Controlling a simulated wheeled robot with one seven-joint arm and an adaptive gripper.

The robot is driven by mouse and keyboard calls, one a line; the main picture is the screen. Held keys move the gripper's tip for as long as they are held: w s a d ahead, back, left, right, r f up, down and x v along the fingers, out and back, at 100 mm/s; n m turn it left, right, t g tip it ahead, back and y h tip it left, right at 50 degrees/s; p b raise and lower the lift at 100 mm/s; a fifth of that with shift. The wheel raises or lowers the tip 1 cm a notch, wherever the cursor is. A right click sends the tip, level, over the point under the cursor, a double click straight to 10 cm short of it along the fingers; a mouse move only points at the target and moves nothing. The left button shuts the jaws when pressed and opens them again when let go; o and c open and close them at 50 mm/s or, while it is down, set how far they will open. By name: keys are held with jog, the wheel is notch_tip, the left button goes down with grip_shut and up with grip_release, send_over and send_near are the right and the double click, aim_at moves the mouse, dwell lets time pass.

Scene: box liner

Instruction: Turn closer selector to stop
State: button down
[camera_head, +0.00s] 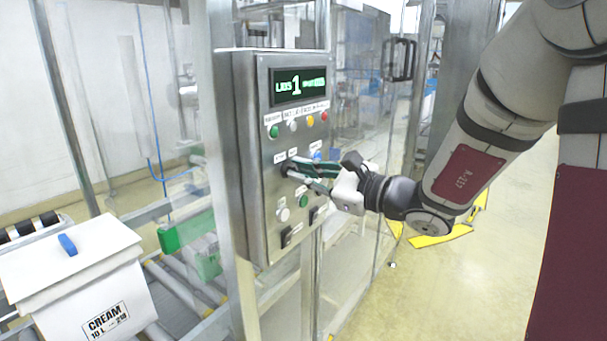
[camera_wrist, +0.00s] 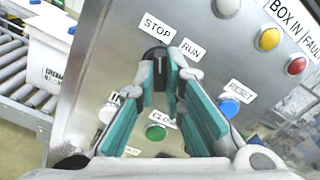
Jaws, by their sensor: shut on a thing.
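The selector (camera_wrist: 157,54) is a black round knob on the steel panel, below the white STOP label (camera_wrist: 158,27) and left of the RUN label (camera_wrist: 191,49) in the wrist view. In the head view it shows at the left end of my fingers (camera_head: 287,168). My gripper (camera_wrist: 164,76) has its teal-lined fingertips closed around the knob, one on each side. The fingers hide part of the knob, and I cannot tell which label its pointer faces. A label reading "CLO" (camera_wrist: 163,119), partly hidden, is between the fingers.
The control box (camera_head: 243,130) has a lit display (camera_head: 299,86) and coloured buttons. Near the knob are a green button (camera_wrist: 155,132) and a blue button (camera_wrist: 229,107). A white cream box (camera_head: 80,275) sits on the roller conveyor at left.

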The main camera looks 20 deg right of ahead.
jog(key=c, duration=1.7)
grip_release()
jog(key=v, duration=1.2)
